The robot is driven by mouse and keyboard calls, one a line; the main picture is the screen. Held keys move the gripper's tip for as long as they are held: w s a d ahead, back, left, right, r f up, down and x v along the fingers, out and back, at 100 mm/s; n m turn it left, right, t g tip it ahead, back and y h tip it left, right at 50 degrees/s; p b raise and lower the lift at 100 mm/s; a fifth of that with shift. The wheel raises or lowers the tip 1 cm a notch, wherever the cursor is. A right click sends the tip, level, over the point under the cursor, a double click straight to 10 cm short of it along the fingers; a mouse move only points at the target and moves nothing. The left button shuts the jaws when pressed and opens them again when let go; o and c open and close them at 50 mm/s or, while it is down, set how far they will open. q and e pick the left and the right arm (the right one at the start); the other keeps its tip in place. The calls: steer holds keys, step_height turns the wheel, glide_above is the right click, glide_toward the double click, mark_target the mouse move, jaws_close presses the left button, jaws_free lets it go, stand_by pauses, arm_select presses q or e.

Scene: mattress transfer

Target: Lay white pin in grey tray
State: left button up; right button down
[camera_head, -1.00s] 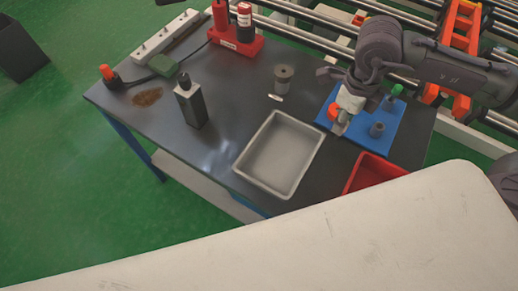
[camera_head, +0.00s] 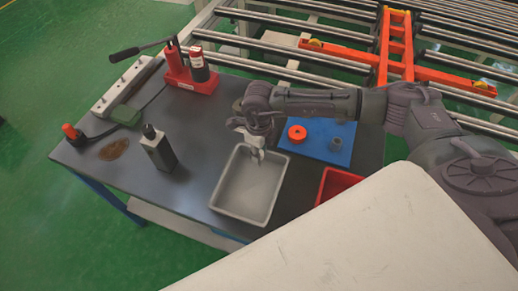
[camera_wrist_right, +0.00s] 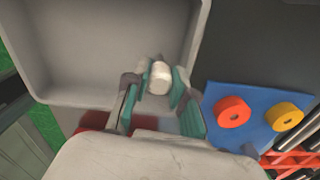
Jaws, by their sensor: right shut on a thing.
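The grey tray (camera_head: 213,203) lies on the dark table and looks empty where its floor shows. It also fills the upper left of the right wrist view (camera_wrist_right: 75,98). The pin appears held above the tray floor; the height is hard to judge. In the head view the pin is hard to tell from the fingers. My left gripper is not in view.
Right of the tray is a blue board (camera_head: 318,152) with an orange ring (camera_head: 297,133) and a grey peg (camera_head: 335,144). A red bin (camera_head: 335,184) is at the lower right. A black bottle (camera_head: 158,150) stands left. A large white slab (camera_head: 330,235) covers the near side.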

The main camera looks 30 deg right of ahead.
steer(key=shift+f, duration=0.25)
steer(key=shift+f, duration=0.1)
steer(key=shift+f+b, duration=0.15)
steer(key=shift+b, duration=0.15)
steer(key=c, duration=1)
jaws_free()
steer(key=shift+o, duration=0.2)
